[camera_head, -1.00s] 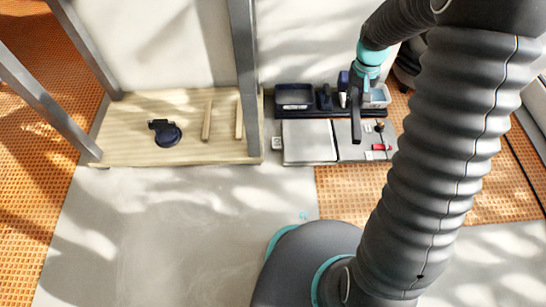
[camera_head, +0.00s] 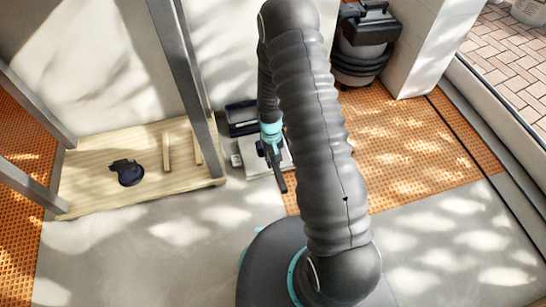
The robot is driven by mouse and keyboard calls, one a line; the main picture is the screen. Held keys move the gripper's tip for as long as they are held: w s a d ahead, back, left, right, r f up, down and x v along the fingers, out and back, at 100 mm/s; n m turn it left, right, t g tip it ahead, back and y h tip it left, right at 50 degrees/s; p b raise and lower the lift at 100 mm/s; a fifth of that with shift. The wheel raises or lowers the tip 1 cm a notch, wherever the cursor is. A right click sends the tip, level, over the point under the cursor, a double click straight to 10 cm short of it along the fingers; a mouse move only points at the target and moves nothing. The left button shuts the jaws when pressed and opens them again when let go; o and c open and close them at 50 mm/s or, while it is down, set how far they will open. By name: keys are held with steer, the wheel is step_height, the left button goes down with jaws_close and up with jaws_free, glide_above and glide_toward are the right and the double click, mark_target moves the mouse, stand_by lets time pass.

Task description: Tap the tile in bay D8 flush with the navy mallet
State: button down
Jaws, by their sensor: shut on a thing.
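My gripper (camera_head: 271,146) hangs below the teal wrist ring, over the pale board by the wall. It is shut on a long dark piece (camera_head: 279,176), which looks like the navy mallet with its handle slanting down to the right. The fingertips and the mallet head are too small and covered to make out. No bay label can be read, so I cannot tell which tile is in bay D8.
A dark tray (camera_head: 241,113) stands at the wall behind the pale board (camera_head: 252,158). A wooden platform (camera_head: 95,192) with grey posts and a round black item (camera_head: 127,173) is at left. Orange matting (camera_head: 410,135) lies open at right. A dark bucket-like container (camera_head: 365,50) stands behind.

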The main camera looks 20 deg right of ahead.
steer(key=shift+f+b, duration=2.55)
steer(key=shift+f, duration=1.65)
steer(key=shift+r, duration=0.15)
step_height(320, 180, up, 4)
steer(key=p, duration=0.2)
steer(key=shift+r+p, duration=0.15)
steer(key=shift+p, duration=0.25)
step_height(320, 180, down, 5)
steer(key=b, duration=0.4)
steer(key=shift+f, duration=0.2)
steer(key=shift+r+p, duration=1.7)
steer(key=shift+r, duration=1.05)
